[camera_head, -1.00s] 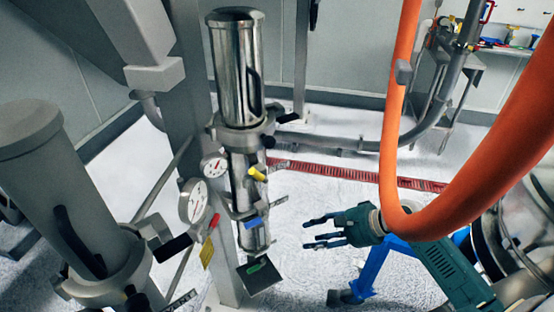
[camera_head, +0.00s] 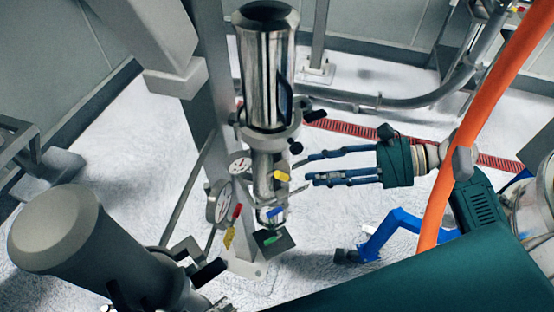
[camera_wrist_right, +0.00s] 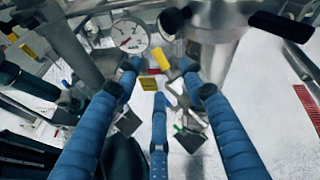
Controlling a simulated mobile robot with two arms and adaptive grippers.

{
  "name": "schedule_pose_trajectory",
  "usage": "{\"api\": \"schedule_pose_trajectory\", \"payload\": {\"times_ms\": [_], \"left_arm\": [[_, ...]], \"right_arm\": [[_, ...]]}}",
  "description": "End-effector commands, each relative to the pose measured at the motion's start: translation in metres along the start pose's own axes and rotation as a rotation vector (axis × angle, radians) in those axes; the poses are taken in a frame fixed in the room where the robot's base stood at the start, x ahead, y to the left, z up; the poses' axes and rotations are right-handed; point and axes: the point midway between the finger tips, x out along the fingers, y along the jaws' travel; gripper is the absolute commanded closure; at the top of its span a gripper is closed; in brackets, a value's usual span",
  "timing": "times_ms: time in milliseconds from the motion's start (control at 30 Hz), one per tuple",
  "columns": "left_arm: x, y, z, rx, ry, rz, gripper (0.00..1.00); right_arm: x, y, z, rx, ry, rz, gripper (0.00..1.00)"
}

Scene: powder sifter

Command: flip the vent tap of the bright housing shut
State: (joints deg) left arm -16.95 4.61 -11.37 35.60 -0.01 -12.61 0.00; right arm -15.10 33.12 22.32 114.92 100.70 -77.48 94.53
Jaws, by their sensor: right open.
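The bright housing (camera_head: 265,75) is a shiny upright steel cylinder in the middle of the head view. Below its collar, a yellow lever (camera_head: 282,176) sticks out on the right side, with a blue lever (camera_head: 275,212) and a green one (camera_head: 272,240) lower down. I cannot tell for certain which is the vent tap. My right gripper (camera_head: 306,168) is open and empty, its fingers pointing left, just right of the yellow lever. In the right wrist view the yellow lever (camera_wrist_right: 161,58) shows beyond the open fingertips (camera_wrist_right: 160,80). My left gripper is out of view.
A dull grey housing (camera_head: 70,240) stands at the front left, with a red lever (camera_head: 237,211) and yellow tag (camera_head: 229,237) near it. Round gauges (camera_head: 219,203) sit left of the bright housing. A black knob (camera_head: 296,148) juts above my fingers. An orange hose (camera_head: 490,100) crosses the right.

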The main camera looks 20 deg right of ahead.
Motion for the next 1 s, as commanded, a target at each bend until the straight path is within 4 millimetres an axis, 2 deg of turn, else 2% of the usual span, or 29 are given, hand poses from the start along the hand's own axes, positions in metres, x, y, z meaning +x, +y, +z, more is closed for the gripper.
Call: {"api": "schedule_pose_trajectory", "payload": {"times_ms": [167, 500, 700, 967, 1000], "left_arm": [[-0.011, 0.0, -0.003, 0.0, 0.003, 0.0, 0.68], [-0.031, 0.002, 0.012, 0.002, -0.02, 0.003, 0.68], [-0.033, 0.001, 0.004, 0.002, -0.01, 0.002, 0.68], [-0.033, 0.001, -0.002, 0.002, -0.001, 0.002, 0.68], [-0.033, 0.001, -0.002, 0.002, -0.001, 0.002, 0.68]], "right_arm": [[0.028, -0.001, 0.003, 0.002, -0.004, 0.0, 0.6], [0.087, -0.001, 0.001, 0.001, -0.002, -0.001, 0.6], [0.101, 0.0, -0.001, -0.001, 0.001, -0.001, 0.6], [0.102, 0.0, -0.002, -0.002, 0.001, -0.001, 0.6], [0.102, 0.0, -0.002, -0.002, 0.001, -0.001, 0.66]]}}
